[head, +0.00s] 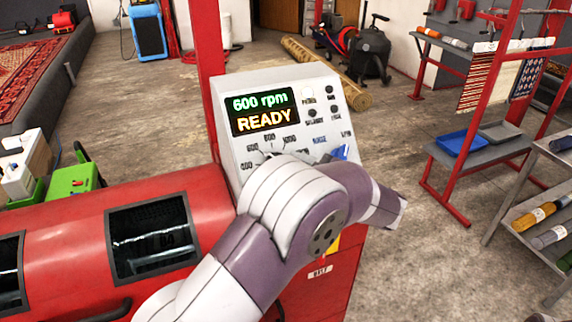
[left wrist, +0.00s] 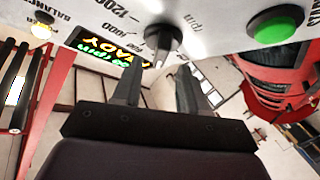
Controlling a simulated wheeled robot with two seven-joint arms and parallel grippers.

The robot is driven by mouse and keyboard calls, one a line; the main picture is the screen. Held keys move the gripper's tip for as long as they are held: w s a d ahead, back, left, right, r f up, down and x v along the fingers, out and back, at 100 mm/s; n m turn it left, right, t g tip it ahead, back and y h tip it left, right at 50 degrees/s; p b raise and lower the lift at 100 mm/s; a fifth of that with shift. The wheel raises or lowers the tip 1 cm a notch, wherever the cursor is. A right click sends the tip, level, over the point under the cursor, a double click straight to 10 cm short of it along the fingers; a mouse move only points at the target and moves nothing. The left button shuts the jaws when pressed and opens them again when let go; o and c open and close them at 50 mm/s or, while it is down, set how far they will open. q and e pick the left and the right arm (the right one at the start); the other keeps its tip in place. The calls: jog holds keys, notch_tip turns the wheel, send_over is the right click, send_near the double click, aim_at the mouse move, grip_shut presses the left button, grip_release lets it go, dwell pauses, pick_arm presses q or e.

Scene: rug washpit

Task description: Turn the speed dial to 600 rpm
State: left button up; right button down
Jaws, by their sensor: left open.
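The grey control panel (head: 236,150) stands on the red machine; its display (head: 263,110) reads "600 rpm" and "READY". The dial's printed speed numbers show below the display, but my left arm hides most of the dial there. In the left wrist view the dark round speed dial (left wrist: 163,40) sits on the panel face, with a narrow pointer part; which number it marks I cannot tell. My left gripper (left wrist: 160,66) is open and empty. Its fingertips are just short of the dial, one toward each side, with a visible gap. My right gripper is out of view.
A green button (left wrist: 275,27) is on the panel near the dial, right in the left wrist view. Small knobs and a white button (head: 308,94) sit beside the display. The red machine body (head: 80,240) lies left. A red rack (head: 450,190) stands right; the floor between is clear.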

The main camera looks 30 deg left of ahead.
pick_arm(q)
jog(key=v, duration=1)
jog(key=shift+b, duration=0.3)
jog(key=shift+w+f, duration=0.1)
